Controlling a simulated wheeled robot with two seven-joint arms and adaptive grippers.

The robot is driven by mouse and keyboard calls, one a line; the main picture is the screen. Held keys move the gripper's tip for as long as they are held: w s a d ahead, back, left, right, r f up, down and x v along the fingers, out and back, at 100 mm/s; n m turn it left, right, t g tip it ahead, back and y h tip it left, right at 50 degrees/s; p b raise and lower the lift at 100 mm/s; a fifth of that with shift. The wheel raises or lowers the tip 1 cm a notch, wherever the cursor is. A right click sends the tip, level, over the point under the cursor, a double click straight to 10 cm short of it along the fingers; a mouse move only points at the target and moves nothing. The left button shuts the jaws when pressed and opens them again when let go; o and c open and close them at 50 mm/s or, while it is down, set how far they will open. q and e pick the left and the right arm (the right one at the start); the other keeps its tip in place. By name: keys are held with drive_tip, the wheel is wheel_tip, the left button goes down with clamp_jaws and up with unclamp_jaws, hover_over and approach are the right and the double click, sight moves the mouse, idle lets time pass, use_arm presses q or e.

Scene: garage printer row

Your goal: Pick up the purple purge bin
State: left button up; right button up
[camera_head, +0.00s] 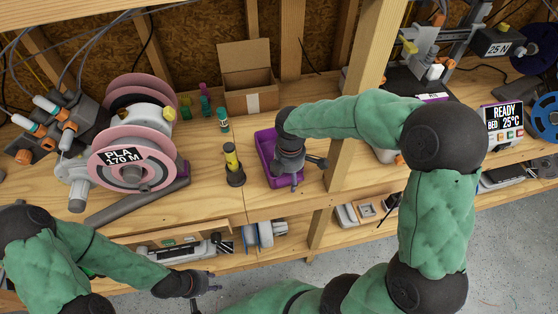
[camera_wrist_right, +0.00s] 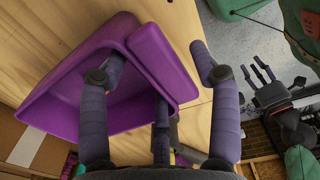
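The purple purge bin (camera_head: 264,143) stands on the wooden bench, partly hidden under my right gripper (camera_head: 296,172). In the right wrist view the purge bin (camera_wrist_right: 60,108) shows as an open tray with a wide rim. There my right gripper (camera_wrist_right: 160,75) is open, with one dark finger reaching inside the bin and another outside its wall. A gap shows between the outer finger and the wall. My left gripper (camera_head: 205,284) is empty, low in front of the bench; in the right wrist view its fingers (camera_wrist_right: 262,74) are spread.
A black-and-yellow tool in a holder (camera_head: 234,168) stands just left of the bin. A cardboard box (camera_head: 248,95) is behind it. A wooden post (camera_head: 358,100) rises close on the right. Pink filament spools (camera_head: 132,160) stand left. A lower shelf (camera_head: 290,222) holds parts.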

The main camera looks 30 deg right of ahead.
clamp_jaws()
drive_tip(key=shift+r, duration=0.1)
